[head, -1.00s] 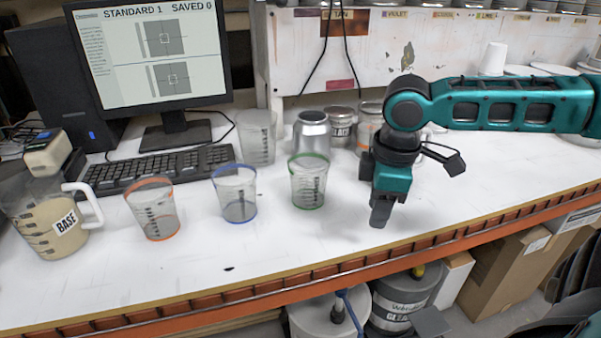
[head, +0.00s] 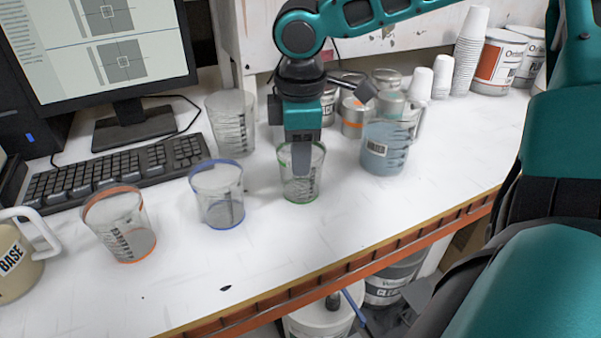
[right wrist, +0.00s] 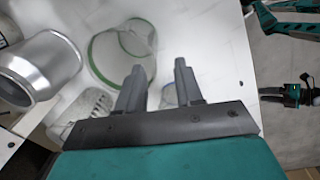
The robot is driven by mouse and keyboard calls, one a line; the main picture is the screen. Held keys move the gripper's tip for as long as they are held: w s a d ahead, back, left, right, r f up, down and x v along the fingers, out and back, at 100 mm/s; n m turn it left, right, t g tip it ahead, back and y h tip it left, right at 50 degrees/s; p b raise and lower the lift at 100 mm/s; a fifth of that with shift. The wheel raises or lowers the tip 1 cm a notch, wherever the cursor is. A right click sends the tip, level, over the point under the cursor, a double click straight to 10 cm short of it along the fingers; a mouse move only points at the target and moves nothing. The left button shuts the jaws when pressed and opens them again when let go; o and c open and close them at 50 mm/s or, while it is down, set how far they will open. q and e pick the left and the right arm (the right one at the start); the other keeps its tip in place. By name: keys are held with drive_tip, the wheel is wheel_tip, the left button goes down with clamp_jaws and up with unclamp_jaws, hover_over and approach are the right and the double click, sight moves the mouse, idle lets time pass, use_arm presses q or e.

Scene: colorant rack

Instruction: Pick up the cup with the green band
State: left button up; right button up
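The clear cup with the green band (head: 313,187) stands upright on the white bench, right of the blue-banded cup (head: 222,212). My right gripper (head: 302,168) points down and overlaps this cup in the head view, hiding part of it. In the right wrist view the cup's green rim (right wrist: 97,62) lies beyond the fingertips and left of the gap between them. The right gripper's two fingers (right wrist: 160,78) are apart with nothing held between them. Whether they touch the cup is unclear.
An orange-banded cup (head: 120,238) and a base jug (head: 15,265) stand left. A larger clear cup (head: 232,128) is behind. A bluish jug (head: 385,155) stands close on the right, and a silver can (right wrist: 40,68) shows in the wrist view. The bench front is clear.

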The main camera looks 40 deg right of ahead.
sight(302, 184)
drive_tip(key=f, duration=0.3)
drive_tip(key=d+f+b, duration=0.1)
drive_tip(key=f, duration=0.1)
drive_tip(key=shift+w+f, duration=0.25)
drive_tip(key=shift+c, duration=0.4)
clamp_jaws()
